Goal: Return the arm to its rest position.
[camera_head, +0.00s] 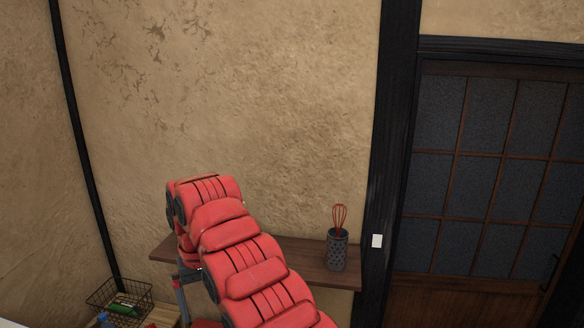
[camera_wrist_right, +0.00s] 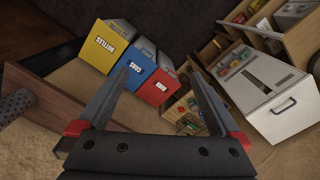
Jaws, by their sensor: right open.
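My right arm (camera_head: 250,255), with red padded covers, rises from the bottom of the head view and bends over in front of the wall shelf. In that view its hand is mostly hidden, and only a grey part shows below the bend. In the wrist view my right gripper (camera_wrist_right: 160,85) is open, with its two dark fingers spread apart and nothing between them. The fingers point down toward the floor area with the bins. My left gripper is in neither view.
A wooden wall shelf (camera_head: 310,274) bears a dark utensil holder (camera_head: 337,252) with a red whisk (camera_head: 340,215). A wire basket (camera_head: 105,298) stands low at left. A door (camera_head: 490,170) is at right.

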